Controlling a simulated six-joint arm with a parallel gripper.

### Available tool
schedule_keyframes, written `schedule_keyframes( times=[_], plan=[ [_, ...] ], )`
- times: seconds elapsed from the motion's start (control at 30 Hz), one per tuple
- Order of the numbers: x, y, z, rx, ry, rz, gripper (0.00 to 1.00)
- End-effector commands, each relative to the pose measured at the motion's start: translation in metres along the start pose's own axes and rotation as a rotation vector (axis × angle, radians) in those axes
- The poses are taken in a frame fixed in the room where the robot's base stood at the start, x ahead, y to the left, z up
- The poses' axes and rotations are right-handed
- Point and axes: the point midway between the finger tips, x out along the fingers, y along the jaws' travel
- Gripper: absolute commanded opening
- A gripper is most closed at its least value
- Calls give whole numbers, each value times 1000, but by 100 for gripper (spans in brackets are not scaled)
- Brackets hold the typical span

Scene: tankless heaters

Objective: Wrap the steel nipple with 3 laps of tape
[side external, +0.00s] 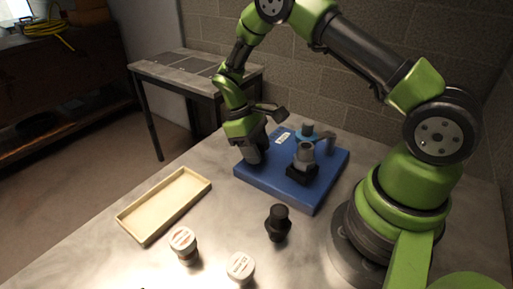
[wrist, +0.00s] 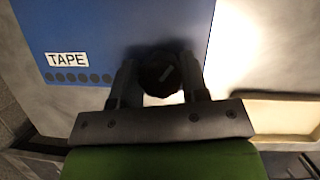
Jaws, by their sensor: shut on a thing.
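My gripper (side external: 254,158) is low at the left edge of the blue board (side external: 272,183). In the wrist view my gripper (wrist: 160,82) is shut on a dark round knob (wrist: 160,70) with a short pale mark on its top. The fingers hide the knob's sides. A grey steel cylinder, likely the nipple (side external: 304,154), stands upright in a black holder (side external: 301,173) on the board, apart from my gripper. Behind it is a blue round part, perhaps the tape roll (side external: 307,136), beside a grey post (side external: 331,143). Tape on the nipple cannot be made out.
A TAPE label (wrist: 67,60) sits above a row of several dark dots on the board. A pale empty tray (side external: 150,232), two white-lidded jars (side external: 183,243) (side external: 240,267) and a black fitting (side external: 278,224) stand in front. Bare table lies between the tray and board.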

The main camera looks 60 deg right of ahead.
Motion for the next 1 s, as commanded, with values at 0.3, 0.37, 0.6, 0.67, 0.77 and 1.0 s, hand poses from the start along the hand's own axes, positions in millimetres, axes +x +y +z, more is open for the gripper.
schedule_keyframes(
  times=[0.3,0.37,0.6,0.67,0.77,1.0],
  plan=[
    [-1,0,0,284,0,-119,17],
    [-1,0,0,336,0,-140,17],
    [-1,0,0,546,0,-227,17],
    [-1,0,0,599,0,-249,17],
    [-1,0,0,684,0,-284,17],
    [-1,0,0,861,0,-358,17]
  ],
)
